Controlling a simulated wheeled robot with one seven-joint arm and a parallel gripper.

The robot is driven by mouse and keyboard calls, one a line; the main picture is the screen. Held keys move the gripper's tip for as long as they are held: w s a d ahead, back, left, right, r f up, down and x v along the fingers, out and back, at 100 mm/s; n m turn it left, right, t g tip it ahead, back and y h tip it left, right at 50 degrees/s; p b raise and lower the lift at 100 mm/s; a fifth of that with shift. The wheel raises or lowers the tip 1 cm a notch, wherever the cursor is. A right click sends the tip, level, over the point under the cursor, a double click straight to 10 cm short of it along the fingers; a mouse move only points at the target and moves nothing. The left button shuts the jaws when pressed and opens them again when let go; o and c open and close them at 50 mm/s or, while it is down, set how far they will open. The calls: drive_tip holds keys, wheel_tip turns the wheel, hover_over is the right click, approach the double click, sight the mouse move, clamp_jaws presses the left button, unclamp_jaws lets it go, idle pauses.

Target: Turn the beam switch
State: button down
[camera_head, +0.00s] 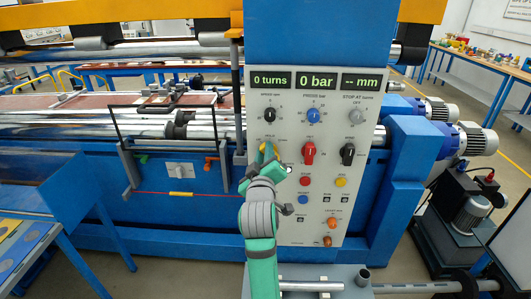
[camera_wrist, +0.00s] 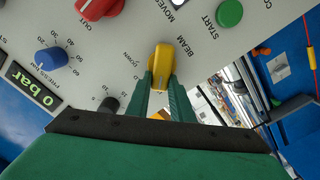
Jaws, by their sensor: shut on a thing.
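The beam switch (camera_wrist: 160,62) is a yellow knob on the light grey control panel, with the label BEAM beside it in the wrist view. My gripper (camera_wrist: 162,88) is shut on it, with one green finger on each side of the knob.
The control panel (camera_head: 280,215) also carries a red knob (camera_head: 308,152), a black knob (camera_head: 348,153), a blue pressure knob (camera_wrist: 50,58) and a green START button (camera_wrist: 229,13). Left of the panel, a dark frame (camera_head: 122,150) stands out from the machine.

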drive_tip(key=shift+f+n, duration=0.1)
drive_tip(key=shift+n, duration=0.2)
drive_tip(key=c, duration=1.6)
unclamp_jaws()
drive_tip(key=shift+o, duration=0.2)
drive_tip(key=s, duration=1.1)
